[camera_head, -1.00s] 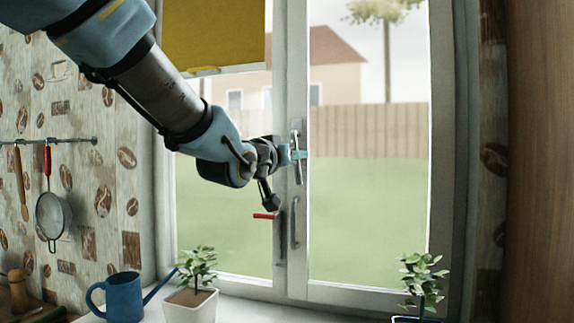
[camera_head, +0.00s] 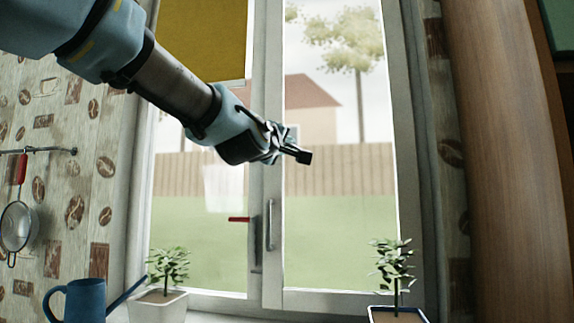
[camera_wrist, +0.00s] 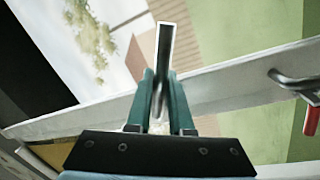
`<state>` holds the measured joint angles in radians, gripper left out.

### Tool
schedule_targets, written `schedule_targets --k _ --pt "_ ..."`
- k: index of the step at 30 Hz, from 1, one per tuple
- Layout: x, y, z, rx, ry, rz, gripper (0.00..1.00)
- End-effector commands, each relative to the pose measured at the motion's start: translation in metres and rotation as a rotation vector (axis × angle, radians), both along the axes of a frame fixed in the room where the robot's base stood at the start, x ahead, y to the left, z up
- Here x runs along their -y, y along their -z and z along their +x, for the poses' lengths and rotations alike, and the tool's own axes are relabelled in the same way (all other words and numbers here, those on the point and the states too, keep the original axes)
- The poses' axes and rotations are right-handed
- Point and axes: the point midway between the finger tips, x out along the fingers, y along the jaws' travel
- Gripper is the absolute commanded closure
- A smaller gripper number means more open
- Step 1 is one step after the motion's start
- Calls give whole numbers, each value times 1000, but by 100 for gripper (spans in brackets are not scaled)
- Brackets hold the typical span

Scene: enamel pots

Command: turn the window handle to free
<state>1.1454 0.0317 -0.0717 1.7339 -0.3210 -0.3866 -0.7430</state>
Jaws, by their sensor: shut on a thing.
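The window handle (camera_wrist: 166,50) is a grey metal bar in the wrist view. It sits between the teal fingers of my gripper (camera_wrist: 160,82), which is shut on it. The bar lies roughly square across the pale window stile (camera_wrist: 230,90), with its free end pointing away from the stile over the glass.
Below my gripper are a vertical pull handle (camera_head: 270,226) and a red lever (camera_head: 239,219) on the window. A blue watering can (camera_head: 85,300), a left potted plant (camera_head: 168,266) and a right potted plant (camera_head: 394,262) stand along the sill.

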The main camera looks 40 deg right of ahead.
Motion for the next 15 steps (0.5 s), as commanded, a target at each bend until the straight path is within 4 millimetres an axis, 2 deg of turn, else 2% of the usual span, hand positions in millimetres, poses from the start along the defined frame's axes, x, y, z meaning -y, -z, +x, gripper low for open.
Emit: schedule_targets --k 15 --pt "1 -20 -1 -337 1 -215 100"
